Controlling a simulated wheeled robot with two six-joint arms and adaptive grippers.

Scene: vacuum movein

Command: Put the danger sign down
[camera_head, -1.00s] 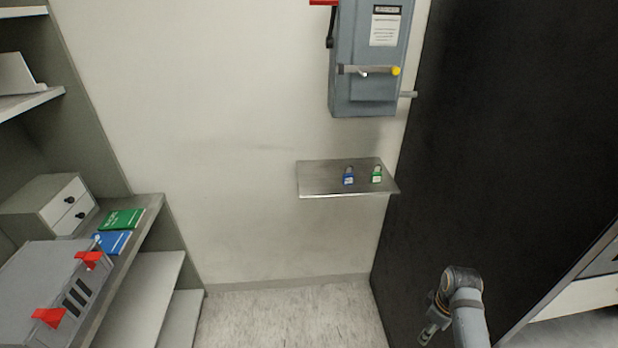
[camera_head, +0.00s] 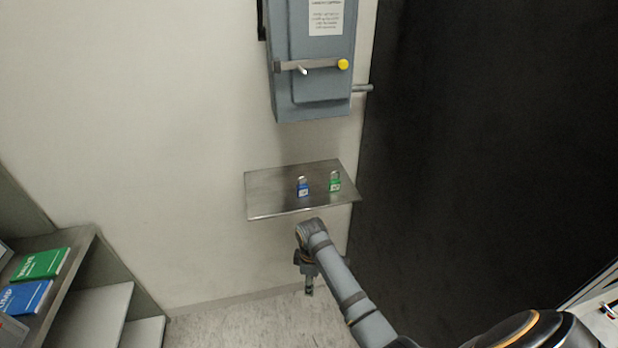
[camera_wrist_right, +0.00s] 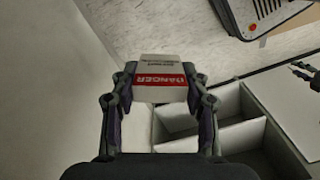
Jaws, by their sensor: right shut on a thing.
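The danger sign (camera_wrist_right: 162,72) is a small white card with a red band reading DANGER, upside down in the right wrist view. My right gripper (camera_wrist_right: 160,88) is shut on it, one finger on each side. In the head view my right gripper (camera_head: 309,289) hangs low in front of the wall, below the metal shelf (camera_head: 270,203). The sign cannot be made out there.
A blue padlock (camera_head: 302,188) and a green padlock (camera_head: 335,183) stand on the metal shelf. A grey switch box (camera_head: 312,95) hangs above. A black panel (camera_head: 470,150) bounds the right side. White compartments (camera_wrist_right: 228,140) lie below the gripper in the wrist view.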

